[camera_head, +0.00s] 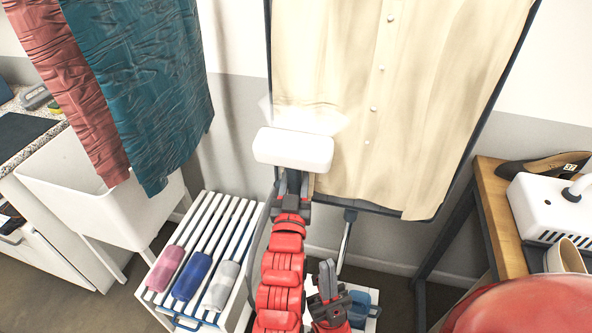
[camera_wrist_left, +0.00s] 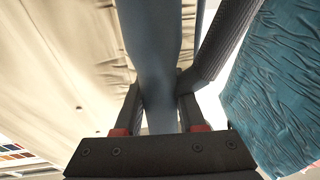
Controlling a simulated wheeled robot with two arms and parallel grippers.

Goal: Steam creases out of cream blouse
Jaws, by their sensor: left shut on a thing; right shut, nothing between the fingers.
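The cream blouse (camera_head: 420,100) hangs in front of a dark-edged board, its buttons running down the front; faint creases show. A white steamer head (camera_head: 293,148) is at its lower left part, with pale vapour around it. I cannot tell whether it touches the cloth. My left gripper (camera_head: 292,182) is shut on the steamer's handle. In the left wrist view, the fingers (camera_wrist_left: 160,108) clasp the blue-grey handle (camera_wrist_left: 150,50), with a ribbed dark hose (camera_wrist_left: 228,40) beside it. My right gripper (camera_head: 328,275) is shut and empty, low and right of the left arm.
Teal (camera_head: 145,80) and red (camera_head: 65,80) creased cloths hang at left over a white basin (camera_head: 65,180). A white rack (camera_head: 205,250) with rolled cloths stands below.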

